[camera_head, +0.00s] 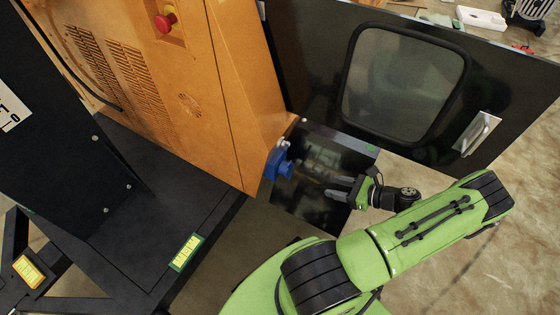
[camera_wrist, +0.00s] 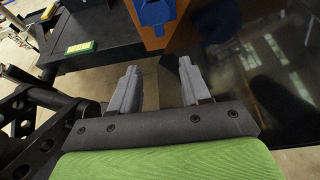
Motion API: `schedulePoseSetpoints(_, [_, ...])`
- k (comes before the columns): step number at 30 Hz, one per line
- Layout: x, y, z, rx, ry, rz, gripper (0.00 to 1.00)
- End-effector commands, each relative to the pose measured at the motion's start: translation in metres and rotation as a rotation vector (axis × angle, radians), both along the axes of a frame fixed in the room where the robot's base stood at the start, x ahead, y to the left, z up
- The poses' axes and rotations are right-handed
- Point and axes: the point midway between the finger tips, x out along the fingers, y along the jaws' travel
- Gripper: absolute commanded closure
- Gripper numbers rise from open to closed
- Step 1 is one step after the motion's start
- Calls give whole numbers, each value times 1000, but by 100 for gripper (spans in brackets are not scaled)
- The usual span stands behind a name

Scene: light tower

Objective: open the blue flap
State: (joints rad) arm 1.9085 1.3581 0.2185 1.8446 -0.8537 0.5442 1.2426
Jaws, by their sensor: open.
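The blue flap (camera_head: 279,164) is on the edge of the orange cabinet, low at its right corner, and looks closed against a blue socket body. It also shows at the top of the wrist view (camera_wrist: 154,12), ahead of my fingers. My gripper (camera_head: 330,187) is open and empty to the right of the flap and a little lower in the picture, with a gap between them. In the wrist view both grey fingertips (camera_wrist: 158,68) point toward the flap, apart from each other, with nothing between them.
The orange cabinet (camera_head: 150,90) with a red emergency button (camera_head: 165,20) stands at left. A black door with a window (camera_head: 400,85) and a silver handle (camera_head: 478,132) stands open behind my gripper. A dark glossy panel (camera_head: 325,150) lies beside the flap. A black base (camera_head: 120,220) extends lower left.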

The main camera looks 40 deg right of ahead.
Motion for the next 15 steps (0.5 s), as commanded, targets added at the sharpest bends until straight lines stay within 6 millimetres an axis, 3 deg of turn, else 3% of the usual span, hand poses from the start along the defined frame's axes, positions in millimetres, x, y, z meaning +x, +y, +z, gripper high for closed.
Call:
schedulePoseSetpoints(5, [17, 6, -9, 5, -3, -4, 53])
schedulePoseSetpoints(15, [92, 34, -44, 5, -3, 1, 53])
